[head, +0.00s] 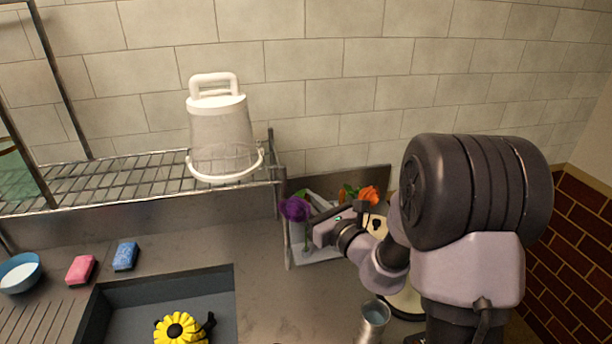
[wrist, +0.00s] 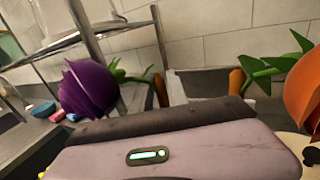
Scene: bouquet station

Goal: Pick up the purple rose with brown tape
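An orange rose (head: 368,195) is behind and right of my gripper. It also shows at the right edge of the wrist view (wrist: 306,95), with a similar band (wrist: 236,80) by its leaves. The gripper body fills the lower wrist view. Its fingertips are hidden, and I cannot tell whether it touches a stem.
A grey tray (head: 318,254) lies under my gripper. A wire shelf (head: 120,178) with a clear white-handled bucket (head: 219,130) is at the left. A metal cup (head: 373,320) stands in front of my gripper.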

